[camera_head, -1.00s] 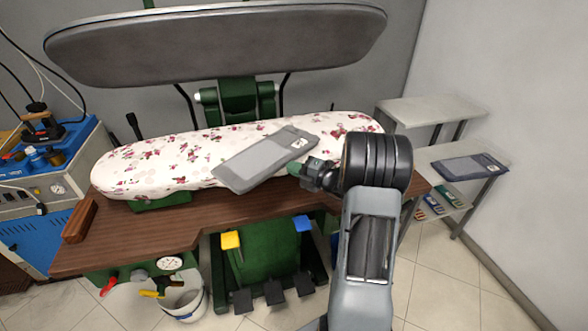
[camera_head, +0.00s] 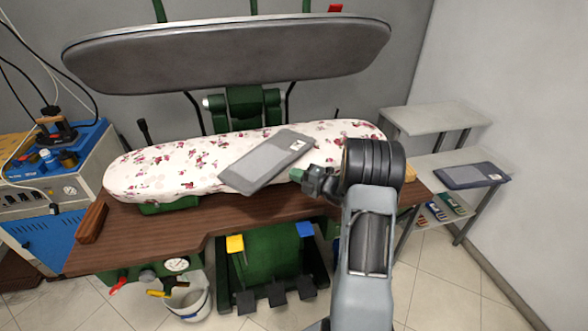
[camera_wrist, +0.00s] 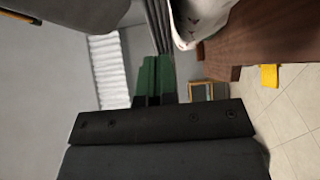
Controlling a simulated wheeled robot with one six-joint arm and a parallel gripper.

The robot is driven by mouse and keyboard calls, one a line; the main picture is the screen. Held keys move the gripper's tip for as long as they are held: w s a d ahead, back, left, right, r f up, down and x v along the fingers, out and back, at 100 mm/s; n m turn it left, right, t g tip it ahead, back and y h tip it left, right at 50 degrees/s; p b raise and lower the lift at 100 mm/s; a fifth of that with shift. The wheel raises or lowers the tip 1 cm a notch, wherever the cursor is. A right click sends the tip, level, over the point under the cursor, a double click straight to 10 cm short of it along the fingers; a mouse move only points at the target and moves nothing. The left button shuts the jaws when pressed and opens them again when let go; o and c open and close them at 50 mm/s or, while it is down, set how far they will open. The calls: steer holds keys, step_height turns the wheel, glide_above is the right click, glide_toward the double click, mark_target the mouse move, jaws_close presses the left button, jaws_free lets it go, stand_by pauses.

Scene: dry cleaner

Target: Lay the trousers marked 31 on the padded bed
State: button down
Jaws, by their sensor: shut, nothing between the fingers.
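The folded grey trousers (camera_head: 262,165) lie diagonally on the padded bed (camera_head: 150,168), which has a white floral cover. A white tag sits at their upper right end; its number is too small to read. Their lower left end reaches the bed's front edge. My gripper (camera_head: 296,174) is just right of and below the trousers, apart from them in the picture, by the bed's front edge. Its green fingers are shut and empty, and they also show closed together in the wrist view (camera_wrist: 156,79). The trousers are not visible in the wrist view.
The grey upper press plate (camera_head: 230,52) is raised above the bed. A brown wooden table (camera_head: 170,232) runs along the front. A dark folded garment (camera_head: 470,175) with a tag lies on the right shelf; the higher shelf (camera_head: 435,117) is bare. A blue machine (camera_head: 60,190) stands left.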

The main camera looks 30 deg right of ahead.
steer(key=b+v, duration=0.1)
steer(key=v, duration=1)
steer(key=shift+a+b, duration=0.2)
steer(key=shift+b, duration=0.15)
steer(key=s+a+f+n+g+h, duration=0.15)
steer(key=s+a+n+g, duration=0.4)
steer(key=n, duration=0.65)
steer(key=s+a+f+n+g+y, duration=0.1)
steer(key=s+a+f+n+g, duration=0.35)
steer(key=n, duration=0.85)
steer(key=s+a+r+n+h, duration=0.3)
steer(key=a+r+n+h, duration=0.1)
steer(key=n, duration=0.7)
steer(key=s+a+r+n+g+h, duration=0.1)
steer(key=s+a+r+n+h, duration=0.2)
steer(key=r+n, duration=0.6)
steer(key=a+n+h, duration=0.2)
steer(key=a, duration=0.1)
steer(key=shift+s+a, duration=0.3)
steer(key=shift+s, duration=0.05)
